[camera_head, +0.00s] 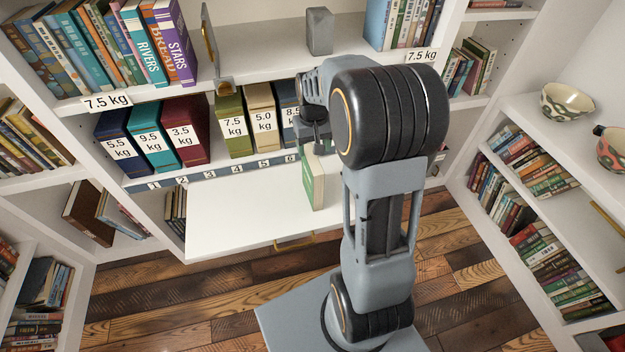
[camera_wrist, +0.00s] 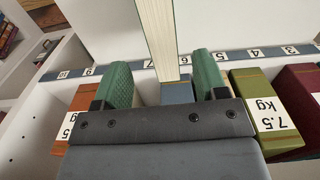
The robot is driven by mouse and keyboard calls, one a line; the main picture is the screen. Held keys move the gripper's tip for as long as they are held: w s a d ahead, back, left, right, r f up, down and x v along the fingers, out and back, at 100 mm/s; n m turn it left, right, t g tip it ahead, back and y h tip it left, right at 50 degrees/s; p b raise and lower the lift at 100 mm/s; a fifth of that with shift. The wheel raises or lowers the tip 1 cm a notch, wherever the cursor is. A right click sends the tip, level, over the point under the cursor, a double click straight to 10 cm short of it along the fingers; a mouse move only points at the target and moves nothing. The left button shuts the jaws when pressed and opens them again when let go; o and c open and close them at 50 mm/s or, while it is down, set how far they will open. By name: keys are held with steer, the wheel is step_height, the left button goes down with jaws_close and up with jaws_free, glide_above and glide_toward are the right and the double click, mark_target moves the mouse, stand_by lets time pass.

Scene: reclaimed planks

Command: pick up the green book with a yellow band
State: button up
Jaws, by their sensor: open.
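A green book (camera_head: 314,182) with cream pages stands upright on the white pull-out board, below and beside my gripper (camera_head: 316,140) in the head view. A yellow band on it is too small to make out. In the wrist view its pale page block (camera_wrist: 156,36), with a thin green edge, shows between the two green finger pads of my gripper (camera_wrist: 163,72). The fingers are apart, with space on both sides of the book. I cannot tell how deep the book sits between them. My arm partly hides the area to its right.
Behind the board (camera_head: 235,215) is a numbered shelf strip (camera_head: 205,175). Above it stand labelled books, including an olive 7.5 kg book (camera_head: 232,122) and a tan 5.0 kg book (camera_head: 262,115). A grey block (camera_head: 319,32) stands on the upper shelf. The board's left part is clear.

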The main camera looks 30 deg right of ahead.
mark_target(312, 158)
steer(key=shift+w+a+f+b, duration=0.1)
steer(key=shift+f+b, duration=0.05)
steer(key=shift+f, duration=1.75)
steer(key=shift+w+f+b, duration=0.1)
steer(key=shift+f+b, duration=0.05)
steer(key=shift+f, duration=1.75)
steer(key=shift+c, duration=0.3)
jaws_close()
